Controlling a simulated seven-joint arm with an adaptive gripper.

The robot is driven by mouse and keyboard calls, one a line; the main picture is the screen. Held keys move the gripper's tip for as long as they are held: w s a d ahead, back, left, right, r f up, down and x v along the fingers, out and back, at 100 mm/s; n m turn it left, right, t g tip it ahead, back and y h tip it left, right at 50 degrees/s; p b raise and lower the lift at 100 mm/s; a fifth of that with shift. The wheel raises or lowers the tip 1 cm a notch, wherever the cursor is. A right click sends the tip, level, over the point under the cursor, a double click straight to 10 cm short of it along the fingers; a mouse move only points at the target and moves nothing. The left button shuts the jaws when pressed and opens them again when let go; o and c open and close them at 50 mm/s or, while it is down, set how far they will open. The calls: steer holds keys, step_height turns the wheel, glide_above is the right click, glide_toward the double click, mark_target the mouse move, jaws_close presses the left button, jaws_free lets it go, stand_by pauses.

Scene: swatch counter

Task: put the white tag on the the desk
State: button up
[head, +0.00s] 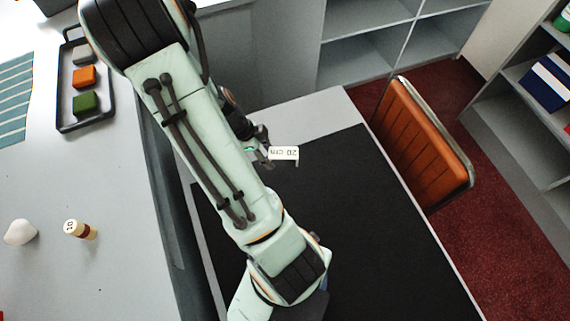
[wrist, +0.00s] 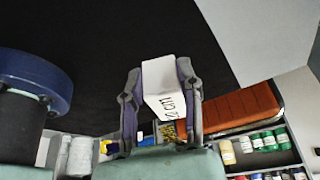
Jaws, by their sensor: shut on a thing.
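The white tag (head: 284,153) is a small white piece with "20 cm" printed on it. My gripper (head: 268,155) is shut on it and holds it over the desk (head: 340,210), which has a large black mat and a light grey edge. In the wrist view the tag (wrist: 163,85) sits between the two fingers of my gripper (wrist: 160,95), its lettering facing the camera. The black surface (wrist: 130,35) fills the area beyond it. I cannot tell how high the tag is above the mat.
An orange chair (head: 420,145) stands at the desk's right side. A grey counter (head: 90,180) at left bears a black tray (head: 85,127) with coloured blocks, a labelled bottle (head: 80,229) and a white lump (head: 20,232). Shelves stand behind. The mat right of my arm is clear.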

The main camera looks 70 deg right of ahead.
mark_target(275, 173)
steer(key=shift+f, duration=3.15)
steer(key=shift+f, duration=0.2)
steer(key=o, duration=0.9)
steer(key=shift+r, duration=0.1)
